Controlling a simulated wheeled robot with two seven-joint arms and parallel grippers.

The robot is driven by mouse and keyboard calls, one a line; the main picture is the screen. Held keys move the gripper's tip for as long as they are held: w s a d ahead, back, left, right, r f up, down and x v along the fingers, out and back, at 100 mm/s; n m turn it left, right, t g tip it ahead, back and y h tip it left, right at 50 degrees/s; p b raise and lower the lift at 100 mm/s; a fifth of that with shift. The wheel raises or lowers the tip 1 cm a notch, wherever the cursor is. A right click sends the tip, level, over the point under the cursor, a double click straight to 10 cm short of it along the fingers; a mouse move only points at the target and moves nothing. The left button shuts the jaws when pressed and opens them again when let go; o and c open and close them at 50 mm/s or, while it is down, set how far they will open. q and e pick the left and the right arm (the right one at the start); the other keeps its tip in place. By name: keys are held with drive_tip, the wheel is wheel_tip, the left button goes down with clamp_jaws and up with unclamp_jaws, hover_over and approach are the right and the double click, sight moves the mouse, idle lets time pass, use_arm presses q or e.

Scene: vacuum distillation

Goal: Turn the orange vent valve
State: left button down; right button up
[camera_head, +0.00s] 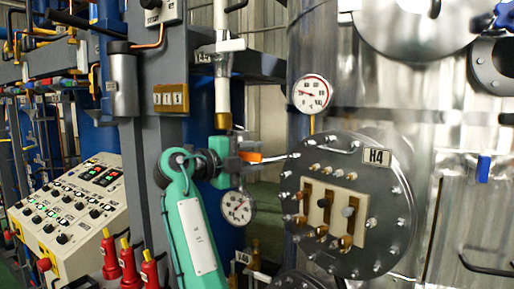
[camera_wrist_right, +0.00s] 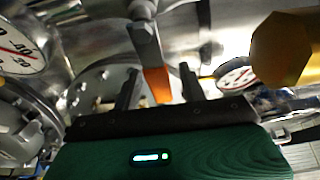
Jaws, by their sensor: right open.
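The orange vent valve handle (camera_head: 250,157) shows as a short orange lever beside the pale vertical pipe in the head view. In the right wrist view its orange end (camera_wrist_right: 157,86) lies between the two dark fingers, with a grey stem above it. My right gripper (camera_head: 238,156) reaches in from the left at the handle, and its body hides part of the valve. In the right wrist view the right gripper (camera_wrist_right: 160,78) is open, with a finger on each side of the orange end. Contact cannot be told. My left gripper is not in view.
A dial gauge (camera_head: 312,93) stands above right of the valve and another gauge (camera_head: 238,208) hangs below it. A round bolted flange (camera_head: 385,200) marked H4 is close on the right. A brass hexagonal part (camera_wrist_right: 285,48) is near the right finger. A control panel (camera_head: 70,205) stands left.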

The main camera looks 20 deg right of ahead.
drive_tip(key=shift+w+d, duration=0.15)
drive_tip(key=shift+d, duration=0.55)
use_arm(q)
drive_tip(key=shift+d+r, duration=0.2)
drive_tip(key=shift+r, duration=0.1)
use_arm(e)
clamp_jaws()
drive_tip(key=shift+f, duration=0.1)
